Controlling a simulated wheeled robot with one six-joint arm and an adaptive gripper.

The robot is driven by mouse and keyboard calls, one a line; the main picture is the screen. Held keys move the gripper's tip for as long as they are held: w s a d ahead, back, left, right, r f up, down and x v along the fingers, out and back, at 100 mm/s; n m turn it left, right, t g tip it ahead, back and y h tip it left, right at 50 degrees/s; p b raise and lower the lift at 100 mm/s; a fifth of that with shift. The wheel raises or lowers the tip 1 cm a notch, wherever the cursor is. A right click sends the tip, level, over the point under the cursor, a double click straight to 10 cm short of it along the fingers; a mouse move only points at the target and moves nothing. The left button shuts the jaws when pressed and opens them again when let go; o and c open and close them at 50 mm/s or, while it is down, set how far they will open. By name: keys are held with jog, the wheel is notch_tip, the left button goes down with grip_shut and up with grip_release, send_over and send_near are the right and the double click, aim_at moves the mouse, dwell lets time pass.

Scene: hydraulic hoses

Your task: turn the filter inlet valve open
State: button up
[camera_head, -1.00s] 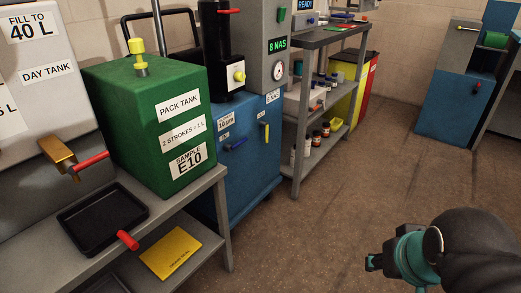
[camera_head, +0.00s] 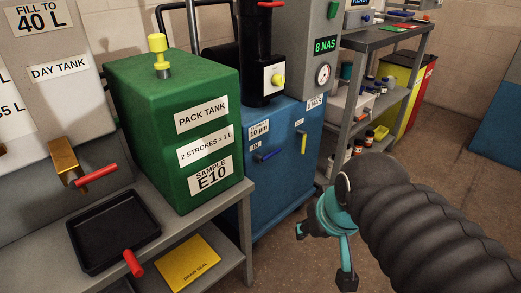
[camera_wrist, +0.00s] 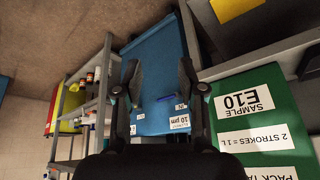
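The blue filter cart (camera_head: 275,190) stands behind the green pack tank, with a "10 µm" label on its front. A blue lever (camera_head: 268,156) lies nearly level below that label, and a yellow lever (camera_head: 303,144) hangs upright to its right. In the wrist view the blue lever (camera_wrist: 166,98) shows between the open fingers (camera_wrist: 161,74), farther off.
The green pack tank (camera_head: 170,130) sits on a grey bench (camera_head: 235,205) left of the cart. A grey shelf (camera_head: 385,45) with bottles stands right of the cart. Floor in front is open.

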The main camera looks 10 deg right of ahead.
jog(key=w+a+f+m+g+y+b, duration=0.25)
jog(key=w+y+b, duration=0.2)
jog(key=w, duration=0.55)
jog(key=m+t+y+b, duration=0.4)
jog(key=t+y, duration=0.2)
jog(key=y, duration=0.3)
send_near(276, 153)
jog(key=shift+g, duration=0.25)
jog(key=x, duration=0.9)
jog(key=shift+w+a+b, duration=0.2)
jog(key=shift+b, duration=0.2)
grip_shut()
